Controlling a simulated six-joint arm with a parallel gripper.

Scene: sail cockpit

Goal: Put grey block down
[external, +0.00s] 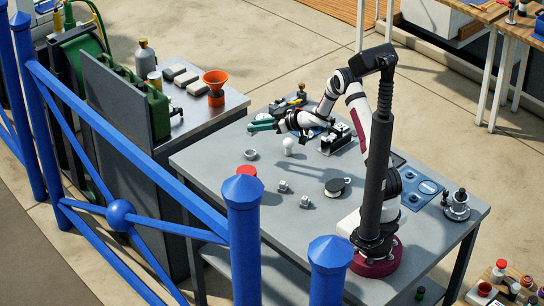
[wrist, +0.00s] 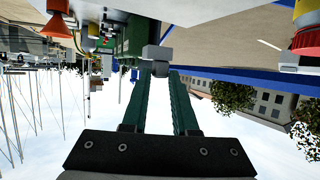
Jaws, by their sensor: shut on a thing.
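My gripper (external: 262,125) reaches out over the far left part of the grey table in the external view, held level above the tabletop. Its green fingers also show in the wrist view (wrist: 158,75). They are shut on a small grey block (wrist: 157,53) at their tips. In the external view the held block is too small to make out clearly. Two other small grey pieces, one (external: 283,186) near the table's middle and one (external: 305,201) closer to the front, lie on the table (external: 218,160).
A red disc (external: 246,171), a grey ring (external: 250,154) and a white bulb-shaped piece (external: 289,146) stand near the gripper. A black round piece (external: 335,187) lies nearer my base. An orange funnel (external: 215,85) stands on the side bench. Blue railing (external: 140,165) runs along the left.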

